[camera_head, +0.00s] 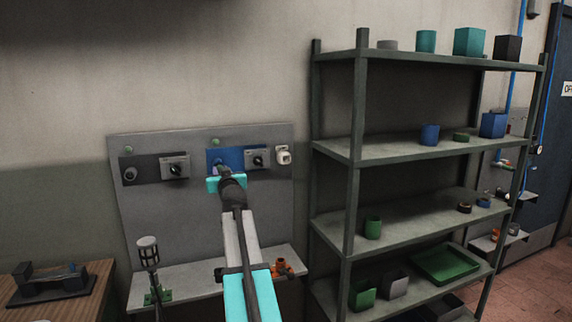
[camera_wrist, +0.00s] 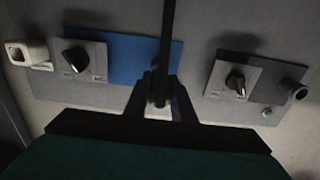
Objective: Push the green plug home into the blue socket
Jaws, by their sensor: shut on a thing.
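My gripper (camera_wrist: 160,98) is shut on a dark rod (camera_wrist: 166,45), which runs from between the fingers to the top edge of the wrist view. In the head view my gripper (camera_head: 227,184) is in front of the blue panel (camera_head: 236,155), near its lower left part. The blue socket (camera_head: 219,165) shows there just above the gripper. The blue panel also shows in the wrist view (camera_wrist: 130,60), behind the rod. A small green spot shows between the fingers; I cannot tell whether it is the plug. The green plug is not clearly seen; my gripper covers part of the panel.
Knobs sit on the blue panel's right (camera_head: 258,160) and the grey panel (camera_head: 175,168). A white fitting (camera_head: 284,155) is at the right. Below, a ledge (camera_head: 190,290) carries a stand (camera_head: 148,255) and orange parts (camera_head: 283,267). A shelf rack (camera_head: 358,180) stands right.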

